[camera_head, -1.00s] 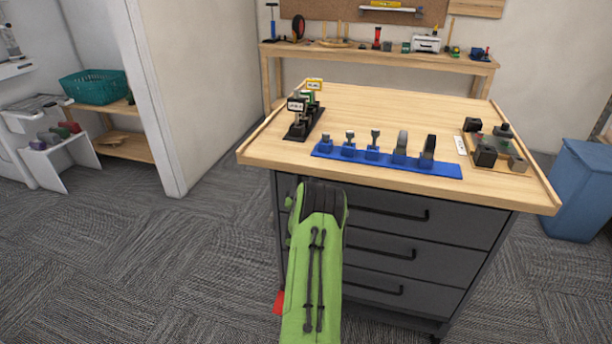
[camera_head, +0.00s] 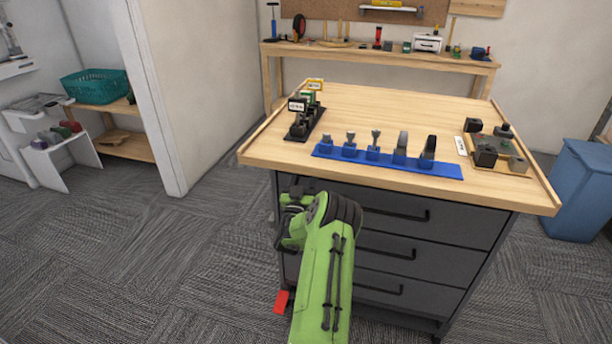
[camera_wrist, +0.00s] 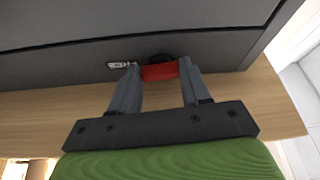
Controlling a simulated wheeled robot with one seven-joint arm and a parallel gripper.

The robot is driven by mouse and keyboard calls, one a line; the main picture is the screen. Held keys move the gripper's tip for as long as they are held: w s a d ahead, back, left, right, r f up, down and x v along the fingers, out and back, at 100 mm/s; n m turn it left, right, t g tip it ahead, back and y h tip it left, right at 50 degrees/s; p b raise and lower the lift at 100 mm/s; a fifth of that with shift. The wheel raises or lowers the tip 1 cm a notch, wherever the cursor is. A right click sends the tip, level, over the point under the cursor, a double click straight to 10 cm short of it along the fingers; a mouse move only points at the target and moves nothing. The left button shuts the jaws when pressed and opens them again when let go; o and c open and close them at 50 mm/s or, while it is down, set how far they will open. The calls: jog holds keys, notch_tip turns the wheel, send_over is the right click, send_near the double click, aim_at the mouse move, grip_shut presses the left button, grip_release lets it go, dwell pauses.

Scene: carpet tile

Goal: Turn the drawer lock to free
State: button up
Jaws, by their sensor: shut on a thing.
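The drawer lock's red knob (camera_wrist: 160,72) shows in the wrist view, with a dark round part behind it on the grey drawer front (camera_wrist: 60,68). A small label plate (camera_wrist: 121,65) sits on the front beside it. My gripper (camera_wrist: 157,77) has its two grey fingers closed on either side of the red knob, touching it. The label's wording is too small to read. In the head view my green arm covers the left of the drawer cabinet (camera_head: 440,235), and the lock is hidden there. The drawers look closed.
The wooden worktop (camera_head: 400,110) overhangs the drawers. It carries a blue tool rack (camera_head: 390,165), a dark stand (camera_head: 305,125) and a tray of dark blocks (camera_head: 495,150). A red piece (camera_head: 282,301) shows low beside the cabinet. Carpet to the left is clear.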

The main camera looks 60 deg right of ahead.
jog(key=shift+m+g, duration=0.5)
jog(key=shift+m, duration=0.6)
jog(key=shift+w, duration=0.1)
jog(key=o, duration=1.1)
jog(key=shift+c, duration=0.2)
